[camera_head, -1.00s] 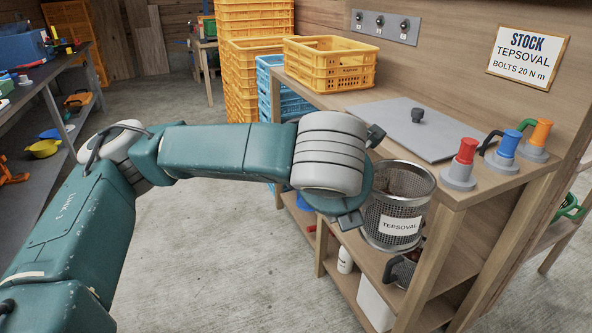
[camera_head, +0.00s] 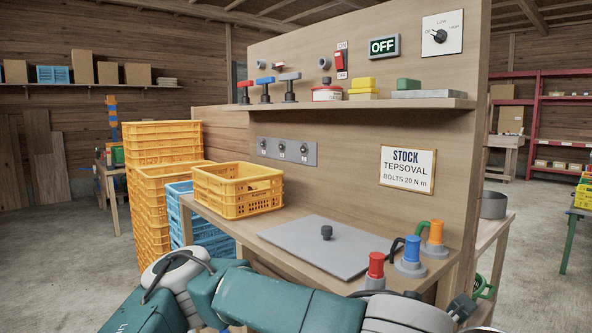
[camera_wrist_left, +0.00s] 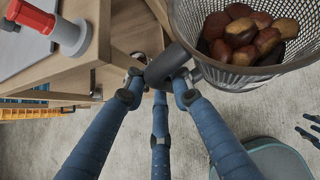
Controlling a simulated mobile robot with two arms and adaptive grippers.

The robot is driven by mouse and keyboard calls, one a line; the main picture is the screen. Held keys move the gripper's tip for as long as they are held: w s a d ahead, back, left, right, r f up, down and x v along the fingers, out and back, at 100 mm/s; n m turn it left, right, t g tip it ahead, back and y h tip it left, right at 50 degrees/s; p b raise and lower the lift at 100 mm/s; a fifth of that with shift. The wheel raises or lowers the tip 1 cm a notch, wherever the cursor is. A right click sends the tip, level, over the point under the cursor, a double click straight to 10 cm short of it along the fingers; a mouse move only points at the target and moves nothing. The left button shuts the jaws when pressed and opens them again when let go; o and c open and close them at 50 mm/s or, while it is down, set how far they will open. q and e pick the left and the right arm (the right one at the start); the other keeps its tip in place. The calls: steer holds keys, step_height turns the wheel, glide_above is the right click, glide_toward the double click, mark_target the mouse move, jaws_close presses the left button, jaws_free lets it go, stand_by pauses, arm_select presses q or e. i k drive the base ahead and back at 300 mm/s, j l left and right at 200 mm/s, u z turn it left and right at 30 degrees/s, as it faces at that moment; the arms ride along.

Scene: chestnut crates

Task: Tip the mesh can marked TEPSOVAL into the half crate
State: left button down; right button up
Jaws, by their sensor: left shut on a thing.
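The mesh can (camera_wrist_left: 258,75) shows at the top right of the left wrist view, with brown chestnuts (camera_wrist_left: 240,35) inside. Its label is not visible now. My left gripper (camera_wrist_left: 168,78) has its fingers closed around the can's dark handle, and the can hangs beside it, roughly upright and clear of the floor.
The wooden bench (camera_head: 225,228) bears a grey lid-like plate (camera_head: 318,248) and red (camera_head: 375,268), blue (camera_head: 411,252) and orange (camera_head: 435,238) handled tools on its right. Orange crates (camera_head: 160,165) are stacked left of it. A shelf (camera_head: 330,108) overhangs the back.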

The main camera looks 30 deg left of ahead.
mark_target(247, 190)
steer(key=j+z, duration=0.2)
steer(key=j, duration=0.25)
steer(key=k+j+z, duration=0.2)
steer(key=j, duration=0.25)
steer(key=j+z, duration=0.2)
steer(key=j, duration=0.25)
steer(key=k+j+z, duration=0.2)
steer(key=j, duration=0.2)
steer(key=j+z, duration=0.2)
steer(key=j, duration=0.2)
steer(key=k+j, duration=0.15)
steer(key=j, duration=0.2)
steer(key=k+j, duration=0.15)
steer(key=j, duration=0.2)
steer(key=k+j, duration=0.15)
steer(key=j, duration=0.25)
steer(key=k+j, duration=0.15)
steer(key=j, duration=0.2)
steer(key=k+j+z, duration=0.1)
steer(key=j, duration=0.25)
steer(key=k, duration=0.05)
